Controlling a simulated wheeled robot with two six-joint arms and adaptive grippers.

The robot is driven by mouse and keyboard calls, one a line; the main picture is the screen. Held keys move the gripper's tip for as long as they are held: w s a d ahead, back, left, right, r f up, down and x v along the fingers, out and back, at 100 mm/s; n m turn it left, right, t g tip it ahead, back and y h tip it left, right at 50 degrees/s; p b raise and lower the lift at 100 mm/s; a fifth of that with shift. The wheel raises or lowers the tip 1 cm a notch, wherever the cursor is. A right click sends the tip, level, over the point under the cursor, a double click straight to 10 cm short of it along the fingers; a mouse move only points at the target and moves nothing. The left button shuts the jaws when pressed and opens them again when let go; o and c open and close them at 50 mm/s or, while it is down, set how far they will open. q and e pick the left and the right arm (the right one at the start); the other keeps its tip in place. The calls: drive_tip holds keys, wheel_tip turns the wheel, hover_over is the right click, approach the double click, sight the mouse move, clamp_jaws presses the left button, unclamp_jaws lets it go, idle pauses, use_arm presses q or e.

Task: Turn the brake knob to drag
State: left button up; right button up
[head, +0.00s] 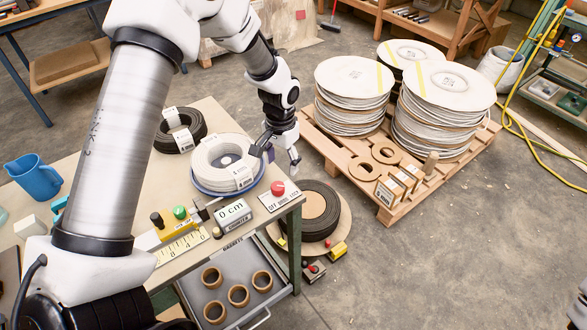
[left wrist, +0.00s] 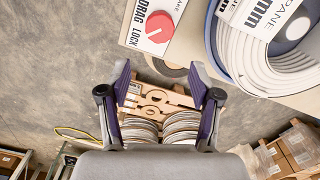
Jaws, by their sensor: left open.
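The brake knob (head: 278,188) is a red round knob on a white plate (head: 284,199) marked OFF, DRAG and LOCK, at the right corner of the bench. In the left wrist view the red knob (left wrist: 159,27) shows at the top, with DRAG and LOCK readable beside it. A pale mark shows on the knob, but I cannot tell surely which word it points to. My left gripper (head: 281,160) is open and empty, beyond the knob and apart from it, beside the white coil. Its two purple-edged fingers (left wrist: 160,70) are spread below the knob in the wrist view. My right gripper is not in view.
A white coil (head: 213,151) on a blue turntable (head: 203,185) stands close left of the knob. A counter reading 0 cm (head: 233,210) sits in front. A black coil (head: 335,212) lies on the floor past the bench edge. A pallet (head: 391,214) of reels stands at right.

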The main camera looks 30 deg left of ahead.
sight(277, 186)
use_arm(q)
drive_tip(key=s+f, duration=0.2)
drive_tip(key=s, duration=0.1)
drive_tip(key=shift+s+f+p, duration=0.3)
drive_tip(key=shift+f, duration=0.1)
drive_tip(key=f, duration=0.1)
drive_tip(key=w+f, duration=0.1)
drive_tip(key=f, duration=0.2)
drive_tip(key=shift+w, duration=0.25)
drive_tip(key=shift+s+r, duration=0.3)
drive_tip(key=shift+s, duration=0.05)
drive_tip(key=c, duration=1.1)
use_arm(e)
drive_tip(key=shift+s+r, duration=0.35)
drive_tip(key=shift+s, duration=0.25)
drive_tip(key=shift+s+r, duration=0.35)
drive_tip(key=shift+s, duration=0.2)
